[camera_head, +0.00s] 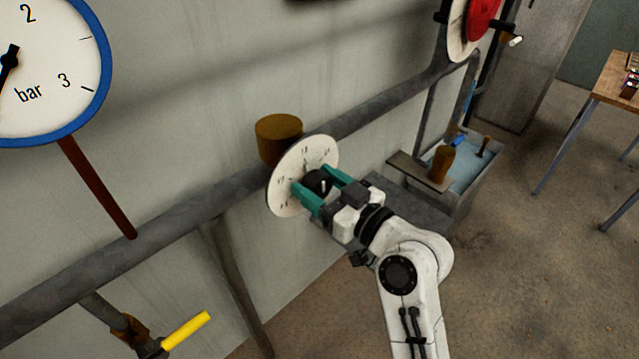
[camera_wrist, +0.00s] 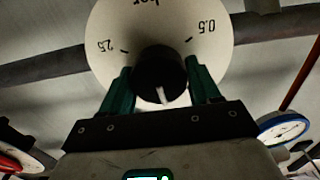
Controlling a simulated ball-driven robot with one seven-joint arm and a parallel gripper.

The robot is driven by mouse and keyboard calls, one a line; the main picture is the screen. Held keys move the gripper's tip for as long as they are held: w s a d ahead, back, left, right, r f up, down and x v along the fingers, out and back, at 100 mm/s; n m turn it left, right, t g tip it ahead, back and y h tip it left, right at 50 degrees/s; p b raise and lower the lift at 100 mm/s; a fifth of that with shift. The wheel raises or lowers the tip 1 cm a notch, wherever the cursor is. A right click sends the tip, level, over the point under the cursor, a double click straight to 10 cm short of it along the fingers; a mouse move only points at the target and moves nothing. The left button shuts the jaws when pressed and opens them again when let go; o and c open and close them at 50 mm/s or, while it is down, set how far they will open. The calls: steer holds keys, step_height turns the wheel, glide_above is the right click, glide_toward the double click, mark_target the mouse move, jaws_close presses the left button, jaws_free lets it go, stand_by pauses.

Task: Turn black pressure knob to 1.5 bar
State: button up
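The black pressure knob (camera_head: 317,181) sits at the middle of a round white dial (camera_head: 283,201) on the pipe. In the wrist view the knob (camera_wrist: 160,70) has a white line pointing down the picture, towards my gripper's palm. The dial (camera_wrist: 105,25) shows 0.5 at right and 2.5 at left, upside down; its lower part is hidden. My gripper (camera_head: 312,177) has its green fingers on opposite sides of the knob, apparently touching it. The wrist view shows both fingers (camera_wrist: 161,66) close against its sides.
A yellow lever (camera_head: 186,331) is at lower left. A brown cylinder (camera_head: 278,138) stands behind the dial. A water trough (camera_head: 470,170) and a wooden table (camera_head: 612,80) stand at right. Floor between is open.

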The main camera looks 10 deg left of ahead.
steer(key=c, duration=0.5)
steer(key=shift+c, duration=0.2)
steer(key=shift+m, duration=0.5)
steer(key=o, duration=1)
steer(key=shift+c, duration=0.2)
steer(key=shift+d, duration=0.1)
steer(key=b+v, duration=0.2)
steer(key=v, duration=0.8)
steer(key=shift+s+d, duration=0.25)
steer(key=shift+f, duration=0.1)
